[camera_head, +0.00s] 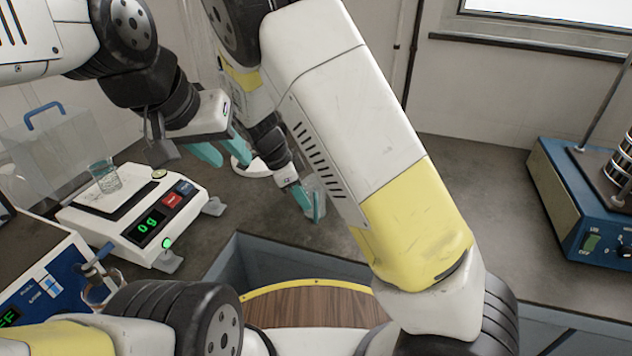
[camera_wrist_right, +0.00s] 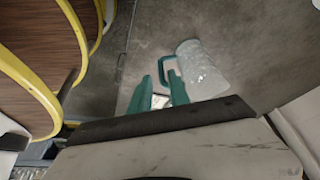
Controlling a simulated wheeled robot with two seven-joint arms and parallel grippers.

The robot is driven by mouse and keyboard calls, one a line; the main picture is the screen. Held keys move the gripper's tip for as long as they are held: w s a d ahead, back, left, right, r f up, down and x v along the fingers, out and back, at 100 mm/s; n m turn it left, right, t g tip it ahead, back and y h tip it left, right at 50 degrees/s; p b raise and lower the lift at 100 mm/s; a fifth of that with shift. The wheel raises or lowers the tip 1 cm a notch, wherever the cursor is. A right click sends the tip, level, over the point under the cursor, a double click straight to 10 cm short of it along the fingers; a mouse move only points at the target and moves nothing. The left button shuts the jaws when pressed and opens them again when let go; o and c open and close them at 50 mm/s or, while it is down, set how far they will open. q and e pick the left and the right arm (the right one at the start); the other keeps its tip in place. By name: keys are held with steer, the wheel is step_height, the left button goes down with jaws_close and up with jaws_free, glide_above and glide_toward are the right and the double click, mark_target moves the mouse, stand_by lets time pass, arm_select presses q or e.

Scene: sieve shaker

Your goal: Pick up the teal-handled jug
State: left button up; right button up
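The clear jug with the teal handle (camera_wrist_right: 203,70) stands on the bench just beyond my right gripper in the right wrist view. Its teal handle (camera_wrist_right: 168,66) faces the fingers. In the head view the jug (camera_head: 318,188) is partly hidden behind my right arm. My right gripper (camera_wrist_right: 163,92) has its two teal fingers apart, close to the handle; whether a finger touches it I cannot tell. In the head view the right gripper (camera_head: 307,203) is low over the bench. My left gripper (camera_head: 223,147) is open and empty, above the bench beside the scale.
A white scale (camera_head: 150,230) reading 0 g carries a glass beaker (camera_head: 104,177). A clear box with a blue handle (camera_head: 45,110) stands behind it. A white round object (camera_head: 248,168) lies between the grippers. The blue sieve shaker (camera_head: 570,205) stands at right; bench before it is clear.

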steer(key=x, duration=0.7)
steer(key=shift+w+d+f, duration=0.1)
steer(key=shift+d+f, duration=0.1)
steer(key=shift+f, duration=0.1)
jaws_close()
stand_by(1.1)
